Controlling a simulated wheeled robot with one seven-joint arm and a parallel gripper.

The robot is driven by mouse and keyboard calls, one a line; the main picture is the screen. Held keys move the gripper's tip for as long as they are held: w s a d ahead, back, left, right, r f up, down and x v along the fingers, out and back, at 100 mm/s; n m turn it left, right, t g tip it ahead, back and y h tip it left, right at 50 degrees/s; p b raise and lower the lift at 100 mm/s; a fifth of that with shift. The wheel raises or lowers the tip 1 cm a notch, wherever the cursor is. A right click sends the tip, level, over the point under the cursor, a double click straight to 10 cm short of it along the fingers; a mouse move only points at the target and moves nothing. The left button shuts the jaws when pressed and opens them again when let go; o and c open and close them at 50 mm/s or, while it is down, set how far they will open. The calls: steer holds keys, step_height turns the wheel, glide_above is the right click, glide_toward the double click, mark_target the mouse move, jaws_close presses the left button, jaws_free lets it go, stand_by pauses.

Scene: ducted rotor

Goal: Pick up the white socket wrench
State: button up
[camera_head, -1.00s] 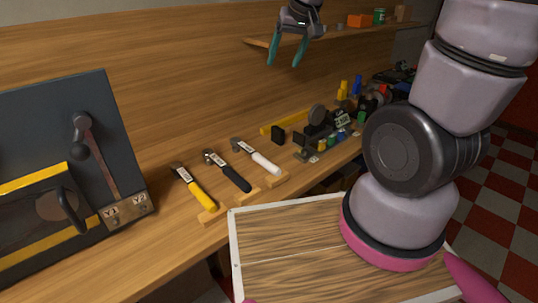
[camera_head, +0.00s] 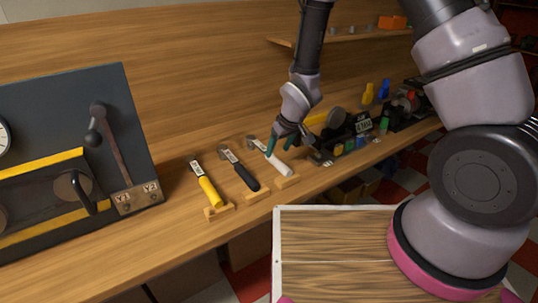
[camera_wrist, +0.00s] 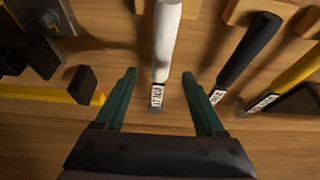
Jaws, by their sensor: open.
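The white socket wrench (camera_head: 278,163) lies on the wooden bench at the right end of a row of three tools, its handle end on a small wooden block. My gripper (camera_head: 286,148) is open just above it, fingers pointing down. In the wrist view the white handle (camera_wrist: 166,40) runs down between the two open green fingertips (camera_wrist: 160,85), with its printed label nearest me. The fingers do not appear to touch the handle.
A black-handled tool (camera_head: 243,174) and a yellow-handled tool (camera_head: 208,188) lie to the left on similar blocks. In the wrist view a small black block (camera_wrist: 82,84) and a yellow bar (camera_wrist: 40,93) are near the left finger. A dark lever panel (camera_head: 120,165) stands at left.

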mark_target(273, 155)
steer(key=x, duration=0.7)
steer(key=shift+w+a, duration=0.3)
steer(key=shift+a, duration=0.05)
steer(key=shift+r, duration=0.1)
jaws_close()
